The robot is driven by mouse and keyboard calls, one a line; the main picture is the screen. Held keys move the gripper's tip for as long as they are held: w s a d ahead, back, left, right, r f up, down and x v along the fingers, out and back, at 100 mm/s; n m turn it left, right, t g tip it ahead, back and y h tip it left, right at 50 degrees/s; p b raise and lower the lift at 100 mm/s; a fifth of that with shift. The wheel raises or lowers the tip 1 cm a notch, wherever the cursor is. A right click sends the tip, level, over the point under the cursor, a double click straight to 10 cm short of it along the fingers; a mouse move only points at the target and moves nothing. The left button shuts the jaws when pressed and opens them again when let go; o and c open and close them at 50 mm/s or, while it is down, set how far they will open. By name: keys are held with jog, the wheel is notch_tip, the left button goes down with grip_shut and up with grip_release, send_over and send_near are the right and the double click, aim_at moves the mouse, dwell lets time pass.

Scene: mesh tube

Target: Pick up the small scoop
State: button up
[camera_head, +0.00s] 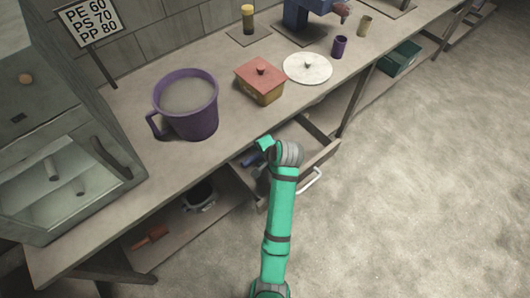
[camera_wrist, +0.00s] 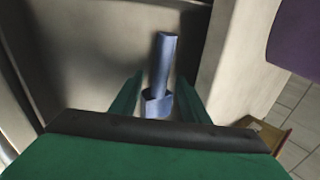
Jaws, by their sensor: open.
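The small scoop (camera_wrist: 163,62) is blue, with a straight handle and a wider, cup-like end nearer the camera. It lies in the open drawer (camera_head: 323,153) under the counter, where a bit of blue (camera_head: 250,159) shows beside my arm in the head view. My gripper (camera_head: 264,143) is over the drawer. In the wrist view my gripper (camera_wrist: 160,78) is open, with one green finger on each side of the scoop. I cannot tell whether either finger touches it. The scoop's near end is partly hidden by the gripper body.
The counter above the drawer holds a large purple mug (camera_head: 197,122), a red-lidded box (camera_head: 260,92) and a white round lid (camera_head: 307,68). The drawer walls stand close around my gripper. A lower shelf holds a dark round pot (camera_head: 200,197). The floor at right is clear.

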jog(key=shift+w+a+f, duration=0.1)
jog(key=shift+w+f, duration=0.05)
jog(key=shift+f, duration=0.15)
jog(key=shift+c, duration=0.7)
grip_shut()
jog(key=shift+r, duration=0.1)
